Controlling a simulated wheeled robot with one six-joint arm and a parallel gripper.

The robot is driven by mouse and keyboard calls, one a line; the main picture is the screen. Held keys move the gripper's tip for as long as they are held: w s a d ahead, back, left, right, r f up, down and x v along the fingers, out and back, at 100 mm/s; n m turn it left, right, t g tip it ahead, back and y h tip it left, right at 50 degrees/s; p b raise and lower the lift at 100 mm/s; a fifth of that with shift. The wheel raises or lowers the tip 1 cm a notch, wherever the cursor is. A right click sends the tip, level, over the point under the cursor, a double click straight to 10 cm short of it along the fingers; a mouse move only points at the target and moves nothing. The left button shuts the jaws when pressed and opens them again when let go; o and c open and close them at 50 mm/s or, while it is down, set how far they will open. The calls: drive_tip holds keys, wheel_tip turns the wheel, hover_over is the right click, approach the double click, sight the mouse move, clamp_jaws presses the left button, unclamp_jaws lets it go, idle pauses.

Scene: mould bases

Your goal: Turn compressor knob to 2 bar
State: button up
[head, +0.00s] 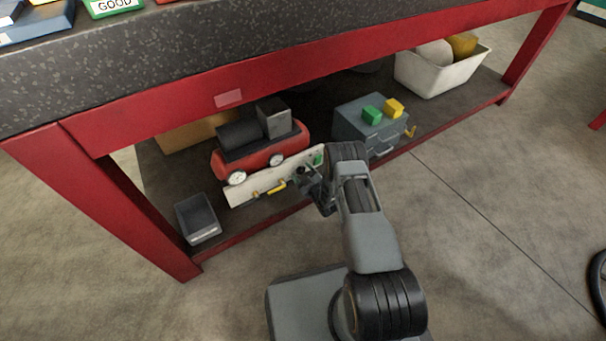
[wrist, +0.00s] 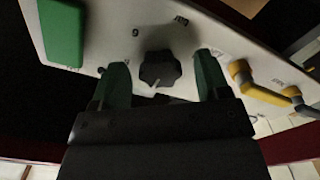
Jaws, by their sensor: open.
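The compressor (head: 262,150) is a red tank unit with black parts on top and two round gauges, on the lower shelf. Its pale front panel (head: 245,191) also shows in the wrist view (wrist: 225,50). The black lobed knob (wrist: 158,69) is on that panel. A short pale mark shows at its lower edge. Dark printed marks sit above it, too unclear to read surely. My gripper (wrist: 162,64) is open, with one green fingertip on each side of the knob and a gap to each. In the head view my gripper (head: 312,181) is at the panel and the knob cannot be made out.
A green block (wrist: 62,32) is left of the knob in the wrist view; a yellow valve handle (wrist: 258,88) is at right. A grey box (head: 362,128) and white bin (head: 440,72) stand right on the shelf, a dark tray (head: 197,217) left. The red bench frame (head: 300,75) is overhead.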

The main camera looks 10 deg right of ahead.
drive_tip(key=c, duration=0.9)
drive_tip(key=shift+n, duration=0.3)
